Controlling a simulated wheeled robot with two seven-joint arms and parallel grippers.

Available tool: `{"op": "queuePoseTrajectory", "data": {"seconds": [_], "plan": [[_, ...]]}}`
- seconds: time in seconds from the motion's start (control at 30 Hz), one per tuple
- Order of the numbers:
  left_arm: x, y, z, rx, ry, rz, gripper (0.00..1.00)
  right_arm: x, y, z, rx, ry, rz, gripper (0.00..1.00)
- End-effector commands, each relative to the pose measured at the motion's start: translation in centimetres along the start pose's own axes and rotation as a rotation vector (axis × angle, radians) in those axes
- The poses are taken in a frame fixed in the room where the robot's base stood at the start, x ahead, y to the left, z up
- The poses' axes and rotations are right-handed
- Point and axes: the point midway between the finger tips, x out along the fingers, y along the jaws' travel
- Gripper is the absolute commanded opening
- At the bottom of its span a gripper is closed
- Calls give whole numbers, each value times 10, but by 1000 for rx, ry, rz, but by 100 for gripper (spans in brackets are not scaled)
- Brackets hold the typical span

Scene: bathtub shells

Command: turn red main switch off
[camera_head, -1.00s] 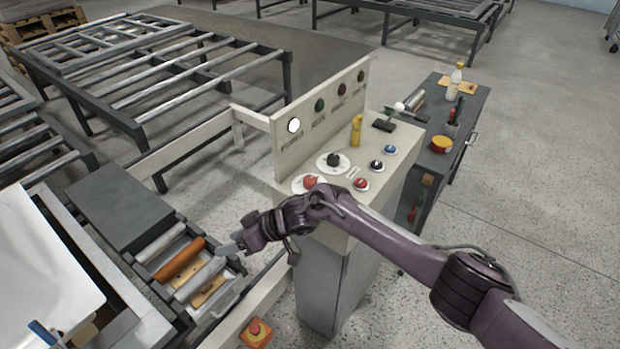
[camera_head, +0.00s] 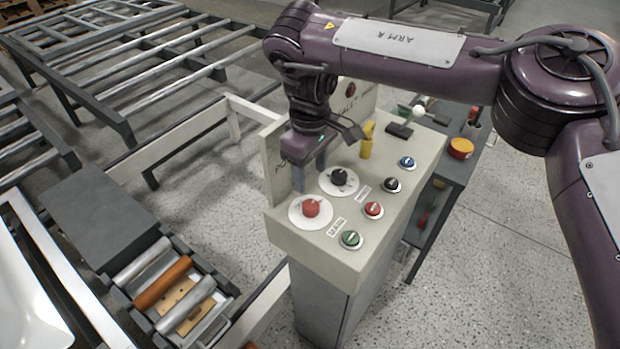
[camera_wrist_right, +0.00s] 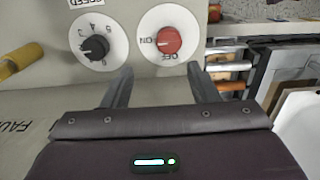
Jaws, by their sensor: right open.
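The red main switch (camera_head: 311,208) is a round red knob on a white disc at the near left of the control panel's sloping top. In the right wrist view the red knob (camera_wrist_right: 169,40) shows ON at its left and OFF below it; a light mark on the knob is on the ON side. My right gripper (camera_head: 308,176) points down at the panel, just behind the red knob. In the right wrist view my right gripper (camera_wrist_right: 161,76) is open and empty, its fingers apart and short of the knob. My left gripper is out of view.
A black speed knob (camera_head: 339,177) sits beside the red one. Red (camera_head: 373,209), green (camera_head: 351,239), black (camera_head: 392,185) and blue (camera_head: 407,162) buttons line the panel's right side. A yellow handle (camera_head: 366,140) stands behind. A roller tray (camera_head: 170,290) is at lower left.

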Motion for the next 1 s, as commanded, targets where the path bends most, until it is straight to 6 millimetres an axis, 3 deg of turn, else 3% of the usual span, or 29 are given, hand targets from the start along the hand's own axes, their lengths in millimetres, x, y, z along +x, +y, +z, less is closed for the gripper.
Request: {"op": "queuePoseTrajectory", "data": {"seconds": [0.1,0.3,0.4,0.47,0.73,0.87,1.0], "plan": [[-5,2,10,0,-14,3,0,12,-1,1,-1,-4,-1,54],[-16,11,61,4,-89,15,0,45,-1,1,-2,-3,-2,54],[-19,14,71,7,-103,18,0,59,-1,0,-3,-3,-2,54],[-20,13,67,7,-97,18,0,65,-1,0,-3,-1,-2,54],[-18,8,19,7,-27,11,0,75,-1,0,-3,2,-1,54],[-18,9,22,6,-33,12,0,75,-1,0,-3,2,-1,52],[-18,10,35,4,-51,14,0,75,-1,0,-3,2,-1,34]]}}
